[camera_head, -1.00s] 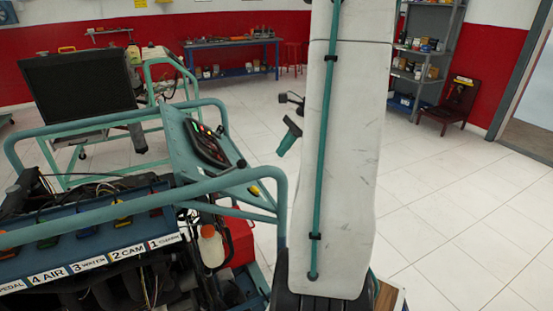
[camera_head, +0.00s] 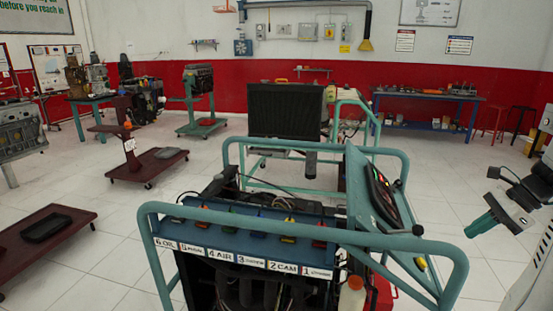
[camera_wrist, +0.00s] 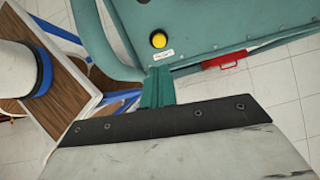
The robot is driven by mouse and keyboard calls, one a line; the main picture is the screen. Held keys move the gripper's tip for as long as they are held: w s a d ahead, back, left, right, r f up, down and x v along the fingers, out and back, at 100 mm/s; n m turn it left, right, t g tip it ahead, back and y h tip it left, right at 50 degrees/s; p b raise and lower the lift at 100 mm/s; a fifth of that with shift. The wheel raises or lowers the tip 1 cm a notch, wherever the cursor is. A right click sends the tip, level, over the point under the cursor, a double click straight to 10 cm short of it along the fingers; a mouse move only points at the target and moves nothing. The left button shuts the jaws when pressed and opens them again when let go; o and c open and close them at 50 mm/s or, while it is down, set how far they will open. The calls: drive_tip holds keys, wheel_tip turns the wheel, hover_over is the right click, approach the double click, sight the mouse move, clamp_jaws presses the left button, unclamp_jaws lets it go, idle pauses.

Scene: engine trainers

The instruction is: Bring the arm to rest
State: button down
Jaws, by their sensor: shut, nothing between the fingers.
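My gripper (camera_head: 480,226) is at the right edge of the head view, its teal fingers pointing down and left. It is apart from the trainer's control panel (camera_head: 372,190) in that view. The wrist view shows the teal fingers (camera_wrist: 158,88) closed together with nothing held. They show in front of the edge of a teal panel with a yellow button (camera_wrist: 158,40); I cannot tell whether they touch it. My white arm (camera_head: 530,275) runs off the right edge of the head view, so most of it is hidden.
The engine trainer's teal rail (camera_head: 300,222) fills the lower middle. A red handle (camera_wrist: 225,61) is close to the fingers in the wrist view. A trainer with a black radiator (camera_head: 285,110), a blue workbench (camera_head: 425,97) and stools (camera_head: 490,122) stand behind.

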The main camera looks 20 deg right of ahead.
drive_tip(key=w+a+r+n+g, duration=0.1)
drive_tip(key=a+r+n, duration=0.2)
drive_tip(key=a, duration=0.3)
drive_tip(key=w+a+r+n+g, duration=0.1)
drive_tip(key=w+a+r+n, duration=0.1)
drive_tip(key=a+n, duration=0.35)
drive_tip(key=s+a+r+n+h, duration=0.1)
drive_tip(key=s+a+n+h, duration=0.1)
drive_tip(key=s+a+n, duration=0.2)
drive_tip(key=s+a+r+n+h, duration=0.1)
drive_tip(key=s+a+n+h, duration=0.1)
drive_tip(key=s+a+n, duration=0.2)
drive_tip(key=s+a+r+n+g+h, duration=0.1)
drive_tip(key=s+a+n, duration=0.3)
drive_tip(key=a+n, duration=0.4)
drive_tip(key=a, duration=0.7)
drive_tip(key=shift+a+r+n+h, duration=0.2)
drive_tip(key=shift+n+h, duration=0.15)
drive_tip(key=shift+h, duration=0.05)
drive_tip(key=shift+s+a, duration=0.1)
